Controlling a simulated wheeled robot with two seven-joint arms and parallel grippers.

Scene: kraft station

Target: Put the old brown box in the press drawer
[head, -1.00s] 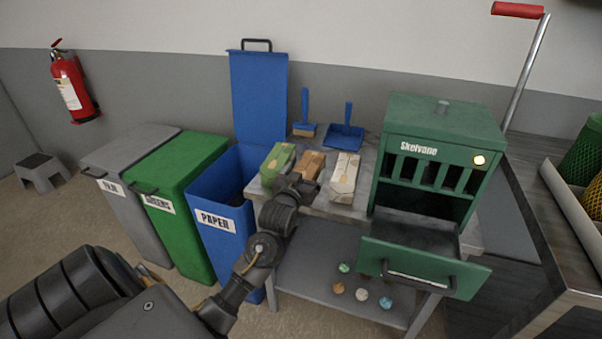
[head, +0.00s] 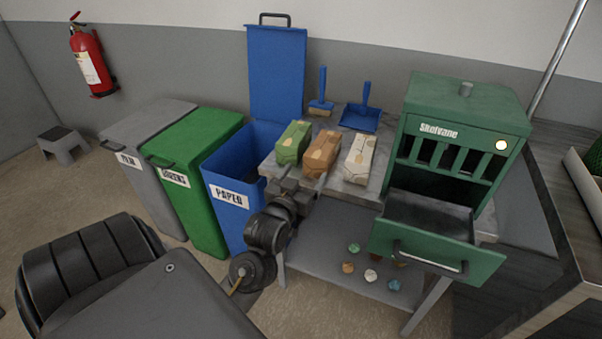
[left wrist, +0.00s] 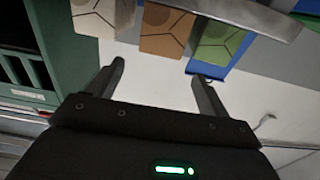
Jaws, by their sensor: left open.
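The brown box (head: 322,150) lies on the grey table between a green box (head: 293,142) and a white box (head: 360,157). It also shows in the left wrist view (left wrist: 166,30), beyond the fingers. My left gripper (head: 293,196) is at the table's front left edge, in front of the boxes and apart from them. In the left wrist view it is open, with nothing between its fingers (left wrist: 158,72). The green press (head: 462,125) stands right of the boxes. Its drawer (head: 430,250) is pulled out, and its visible inside looks empty. My right gripper is not in view.
A blue open paper bin (head: 232,208) stands left of the table, with green (head: 195,145) and grey (head: 145,125) bins beyond. A brush (head: 320,105) and blue dustpan (head: 360,117) lie behind the boxes. Several small balls (head: 371,275) rest on the lower shelf.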

